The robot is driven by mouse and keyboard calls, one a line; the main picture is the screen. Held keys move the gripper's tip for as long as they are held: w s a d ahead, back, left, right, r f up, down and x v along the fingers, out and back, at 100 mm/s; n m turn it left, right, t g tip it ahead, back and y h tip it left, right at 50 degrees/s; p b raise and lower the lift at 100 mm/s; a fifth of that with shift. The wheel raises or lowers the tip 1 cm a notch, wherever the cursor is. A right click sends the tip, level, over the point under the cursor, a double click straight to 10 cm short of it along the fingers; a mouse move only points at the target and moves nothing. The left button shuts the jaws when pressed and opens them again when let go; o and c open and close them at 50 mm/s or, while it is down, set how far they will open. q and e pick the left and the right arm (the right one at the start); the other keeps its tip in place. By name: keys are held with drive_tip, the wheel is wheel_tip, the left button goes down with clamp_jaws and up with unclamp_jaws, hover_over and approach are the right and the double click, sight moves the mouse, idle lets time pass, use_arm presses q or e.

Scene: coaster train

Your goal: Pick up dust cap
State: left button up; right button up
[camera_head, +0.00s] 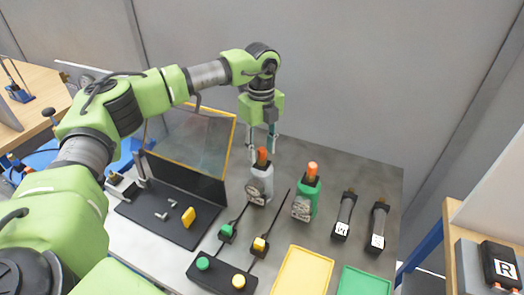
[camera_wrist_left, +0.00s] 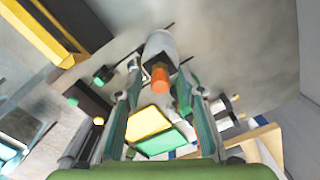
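An orange cap (camera_head: 262,156) tops a light grey connector body (camera_head: 258,184) standing on the table. A second orange cap (camera_head: 312,169) tops a green connector body (camera_head: 304,201) to its right. Which one is the dust cap I cannot tell for sure. My left gripper (camera_head: 263,146) points down just above the grey connector, open and empty. In the left wrist view the orange cap (camera_wrist_left: 160,79) and the grey body (camera_wrist_left: 160,46) appear between the spread fingers (camera_wrist_left: 160,88). I see no contact. My right gripper is not in view.
A dark case with a raised clear lid (camera_head: 190,140) stands left. A black box with green and yellow buttons (camera_head: 221,276) lies in front. Yellow (camera_head: 303,272) and green (camera_head: 363,282) trays are at the front. Two black plugs (camera_head: 345,214) lie right.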

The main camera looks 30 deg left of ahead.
use_arm(q)
drive_tip(key=c, duration=0.9)
drive_tip(key=shift+r, duration=0.1)
